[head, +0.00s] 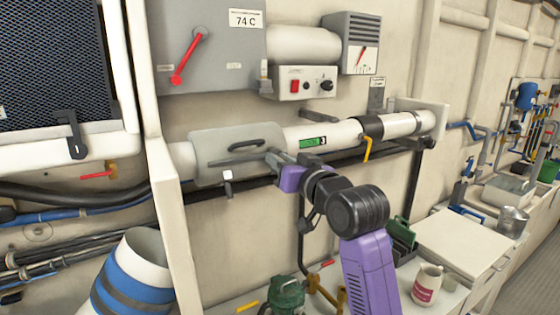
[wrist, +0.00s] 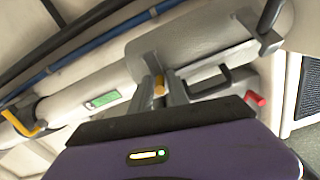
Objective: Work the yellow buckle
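A small yellow piece, which I take to be the yellow buckle (wrist: 159,88), shows in the wrist view at the edge of the grey cover around the white pipe. My gripper (wrist: 164,86) is at it, with its two grey fingers apart and the yellow piece between them. I cannot tell whether either finger touches it. In the head view my gripper (head: 272,156) is at the right end of the grey cover (head: 225,146) and hides this yellow piece.
A black clamp with a yellow lever (head: 367,148) sits farther right on the pipe, beyond a green label (head: 312,142). A small white-topped fitting (head: 228,176) hangs under the cover. Dark hoses run below the pipe. A red-handled lever box (head: 225,45) is above.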

